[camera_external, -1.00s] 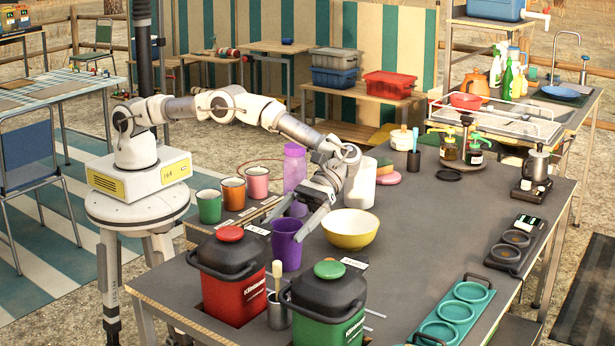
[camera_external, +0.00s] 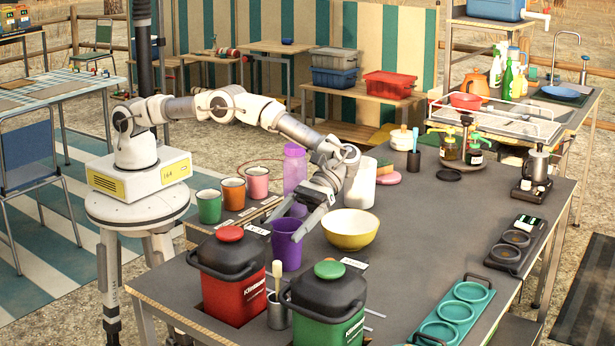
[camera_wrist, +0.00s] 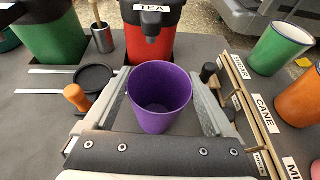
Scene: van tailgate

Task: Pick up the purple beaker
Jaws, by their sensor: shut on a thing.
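The purple beaker (camera_external: 287,246) stands upright on the dark table, behind the red and green canisters in the external view. It also shows in the wrist view (camera_wrist: 159,98), open at the top and empty, between the two fingers. My gripper (camera_external: 283,226) reaches down over it from the right and is shut on it, one finger on each side. In the wrist view my gripper (camera_wrist: 160,90) holds it near the rim.
A yellow bowl (camera_external: 351,229) stands close right of my gripper. A red canister (camera_external: 235,290) and a green canister (camera_external: 325,318) stand in front. Green (camera_external: 209,206), orange and pink mugs and a purple bottle (camera_external: 294,168) stand behind. The table's right middle is clear.

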